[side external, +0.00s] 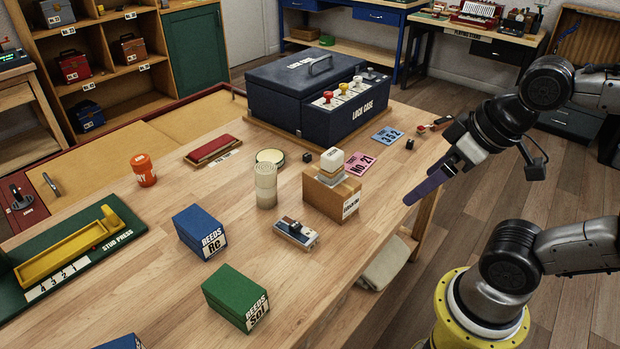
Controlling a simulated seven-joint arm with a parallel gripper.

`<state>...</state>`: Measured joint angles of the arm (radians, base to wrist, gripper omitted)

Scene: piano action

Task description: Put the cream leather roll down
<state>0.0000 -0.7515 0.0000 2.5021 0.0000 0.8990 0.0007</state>
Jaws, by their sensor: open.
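The cream leather roll (265,187) stands upright on the wooden table (340,262), near its middle. It is a pale cylinder with a ringed top. My gripper (412,197) is off to the right, over the table's right edge and well apart from the roll. Its long purple fingers point down and left. It is open, and nothing shows between the fingers, though they are seen mostly from the side.
A cardboard box (330,198) with a white-topped item stands right of the roll. A grey switch device (297,232) lies in front. A round tin (270,157) is behind. Blue (202,232) and green (236,297) reed boxes stand front left. A large dark lock case (300,95) is at the back.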

